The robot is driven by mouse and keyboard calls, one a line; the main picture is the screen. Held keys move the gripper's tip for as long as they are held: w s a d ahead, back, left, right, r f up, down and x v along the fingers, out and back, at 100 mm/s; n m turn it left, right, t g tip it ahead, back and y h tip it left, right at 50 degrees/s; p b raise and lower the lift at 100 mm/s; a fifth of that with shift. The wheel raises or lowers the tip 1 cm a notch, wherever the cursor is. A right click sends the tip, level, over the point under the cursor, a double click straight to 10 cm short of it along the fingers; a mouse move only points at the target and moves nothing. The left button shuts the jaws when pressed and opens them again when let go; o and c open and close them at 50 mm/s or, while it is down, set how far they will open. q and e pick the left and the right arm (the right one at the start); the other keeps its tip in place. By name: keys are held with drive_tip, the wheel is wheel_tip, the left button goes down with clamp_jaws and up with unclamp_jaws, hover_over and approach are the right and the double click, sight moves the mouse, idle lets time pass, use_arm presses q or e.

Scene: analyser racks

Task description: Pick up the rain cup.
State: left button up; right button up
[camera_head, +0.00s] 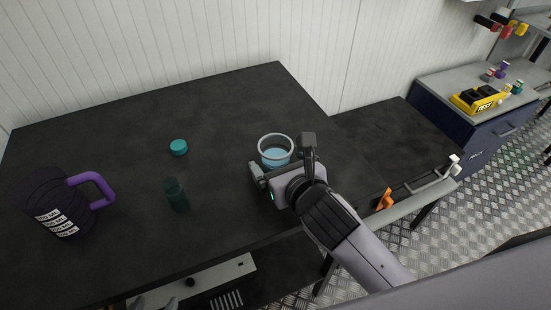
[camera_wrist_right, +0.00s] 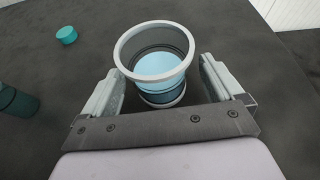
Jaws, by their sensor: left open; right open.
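The rain cup (camera_head: 275,151) stands upright on the dark table. It has a pale grey rim and light blue contents, and it also shows in the right wrist view (camera_wrist_right: 161,82). My right gripper (camera_head: 283,160) is open, with one finger on each side of the cup. In the right wrist view the fingers (camera_wrist_right: 160,75) flank the cup's lower part, and a gap shows on both sides. The cup's base is partly hidden by the gripper in the head view. A small grey part of my left gripper (camera_head: 154,302) shows at the bottom edge.
On the dark table (camera_head: 120,130) are a teal lid (camera_head: 178,147), a dark green container (camera_head: 176,195) and a dark jug with a purple handle (camera_head: 62,204). A side counter (camera_head: 480,90) holds a yellow item (camera_head: 478,99).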

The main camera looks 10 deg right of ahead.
drive_tip(key=shift+x, duration=0.8)
drive_tip(key=c, duration=1)
drive_tip(key=shift+c, duration=0.5)
drive_tip(key=shift+r, duration=0.2)
